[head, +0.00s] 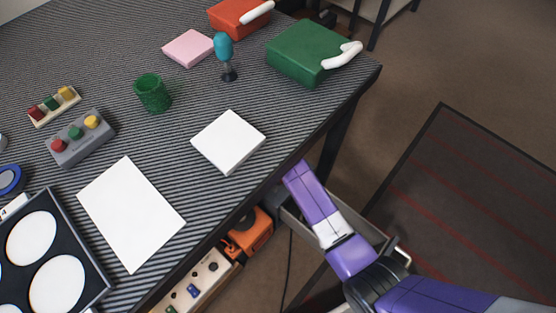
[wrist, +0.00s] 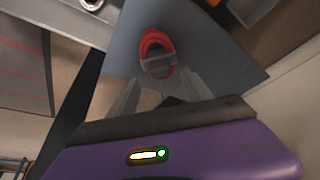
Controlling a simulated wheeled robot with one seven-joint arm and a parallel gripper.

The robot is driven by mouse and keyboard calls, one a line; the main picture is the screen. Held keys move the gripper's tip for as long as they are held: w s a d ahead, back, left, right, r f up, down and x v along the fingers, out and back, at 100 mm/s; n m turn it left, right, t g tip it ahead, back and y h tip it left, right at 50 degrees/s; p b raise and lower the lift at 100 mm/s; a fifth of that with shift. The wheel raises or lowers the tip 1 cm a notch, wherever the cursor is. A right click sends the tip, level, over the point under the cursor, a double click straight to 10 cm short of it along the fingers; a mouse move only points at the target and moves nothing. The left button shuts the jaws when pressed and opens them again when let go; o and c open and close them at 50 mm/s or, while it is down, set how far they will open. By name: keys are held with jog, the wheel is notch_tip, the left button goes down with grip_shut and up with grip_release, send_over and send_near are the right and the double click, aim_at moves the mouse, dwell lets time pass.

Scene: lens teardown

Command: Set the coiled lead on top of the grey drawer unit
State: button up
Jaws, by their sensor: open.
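The coiled lead (wrist: 155,35), a red loop with a grey band across it, lies on a flat blue-grey surface (wrist: 205,40) in the wrist view. My gripper (wrist: 160,80) is open, with one finger on each side of the lead's near end; I cannot tell whether they touch it. In the head view my purple arm reaches down under the table edge, and the gripper and lead are hidden. A grey drawer-like edge (head: 372,231) shows beside the arm. I cannot tell whether the blue-grey surface is the drawer unit's top.
The striped table (head: 190,100) overhangs the area where my arm reaches. An orange case (head: 252,232) and a white power strip (head: 200,282) are below its edge. A green box (head: 300,50) stands near the table corner. Floor and a dark rug (head: 480,200) are clear at right.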

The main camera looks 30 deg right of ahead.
jog(key=s+a+r+p, duration=0.1)
jog(key=s+a+p, duration=0.2)
jog(key=s, duration=0.8)
jog(key=shift+s+a, duration=0.3)
jog(key=shift+a, duration=0.6)
jog(key=s+d+r+n+t+y, duration=0.1)
jog(key=s+r+t, duration=0.1)
jog(key=s, duration=0.5)
jog(key=s+d+r+n+t+y, duration=0.1)
jog(key=s+d+r+n+t, duration=0.15)
jog(key=s, duration=0.45)
jog(key=s+r+t, duration=0.3)
jog(key=s+r, duration=0.2)
jog(key=r, duration=0.7)
jog(key=s+d+r+n+t, duration=0.1)
jog(key=s+r+t, duration=0.2)
jog(key=r, duration=1)
jog(key=s, duration=0.3)
jog(key=shift+s+d, duration=0.2)
jog(key=shift+d, duration=0.1)
